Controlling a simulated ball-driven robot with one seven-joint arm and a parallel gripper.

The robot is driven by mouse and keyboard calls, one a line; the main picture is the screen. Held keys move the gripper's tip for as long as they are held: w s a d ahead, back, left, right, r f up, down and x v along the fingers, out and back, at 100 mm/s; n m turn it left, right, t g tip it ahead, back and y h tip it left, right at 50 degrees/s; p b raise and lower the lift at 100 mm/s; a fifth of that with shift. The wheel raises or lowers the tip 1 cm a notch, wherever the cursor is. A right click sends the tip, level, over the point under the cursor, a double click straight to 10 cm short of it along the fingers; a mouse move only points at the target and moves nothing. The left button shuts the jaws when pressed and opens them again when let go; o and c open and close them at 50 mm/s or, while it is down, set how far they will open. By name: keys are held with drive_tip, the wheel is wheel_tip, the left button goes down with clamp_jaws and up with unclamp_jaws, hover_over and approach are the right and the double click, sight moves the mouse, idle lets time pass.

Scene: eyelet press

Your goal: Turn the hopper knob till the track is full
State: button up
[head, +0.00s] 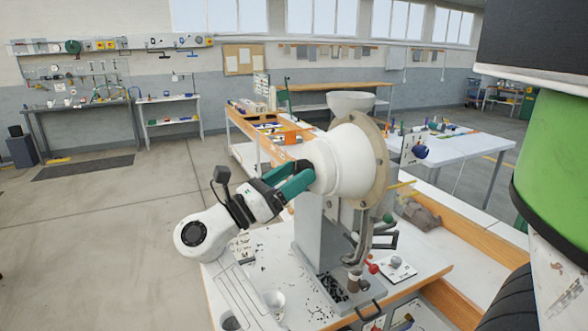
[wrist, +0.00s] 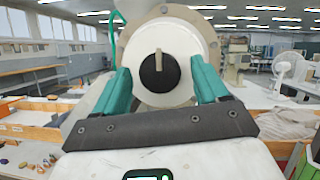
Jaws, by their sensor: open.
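The white hopper drum (head: 330,160) sits on top of the grey eyelet press (head: 308,225), with a tan disc at its far side. In the wrist view the hopper (wrist: 185,45) faces me, and its round black knob (wrist: 159,75) with a pale upright bar is at the centre. My gripper (wrist: 161,70) is open, its teal fingers on either side of the knob with gaps to it.
Small dark pieces lie scattered on the white bench (head: 262,262) around the press. A white cup (head: 273,301) stands at the front edge. A red-tipped lever (head: 372,267) is at the press's right. Open floor (head: 110,220) is at the left.

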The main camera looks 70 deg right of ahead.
drive_tip(key=shift+s+d, duration=0.15)
drive_tip(key=shift+d, duration=0.05)
drive_tip(key=shift+c, duration=0.5)
drive_tip(key=c, duration=0.9)
drive_tip(key=shift+c, duration=0.2)
drive_tip(key=shift+m, duration=0.4)
